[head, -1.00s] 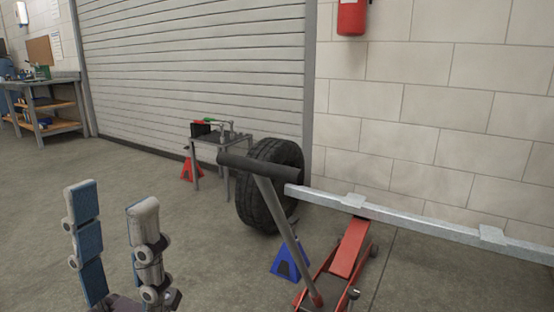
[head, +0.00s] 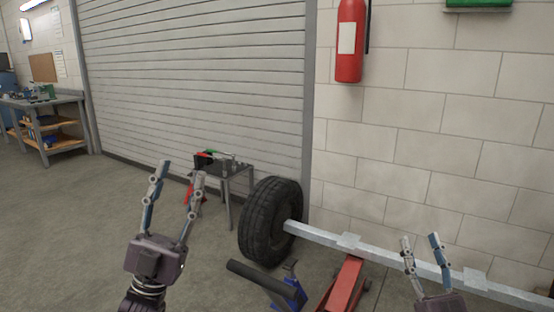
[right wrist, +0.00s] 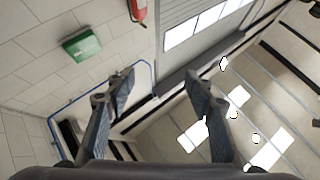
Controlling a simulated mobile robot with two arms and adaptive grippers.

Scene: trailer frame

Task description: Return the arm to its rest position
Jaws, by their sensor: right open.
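My left gripper (head: 178,180) is raised at the left of centre in the head view. Its two fingers point up, stand apart and hold nothing. My right gripper (head: 422,246) shows at the lower right of the head view, in front of the metal beam in the picture. Its fingers are spread and empty. In the right wrist view the right gripper (right wrist: 160,85) also has a wide gap between its fingers, with wall and ceiling behind it. Most of both arms is out of frame.
A tire (head: 268,222) sits on the end of a metal beam (head: 330,238). A small table (head: 232,170) stands behind. A fire extinguisher (head: 350,45) hangs on the wall. The left floor is clear.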

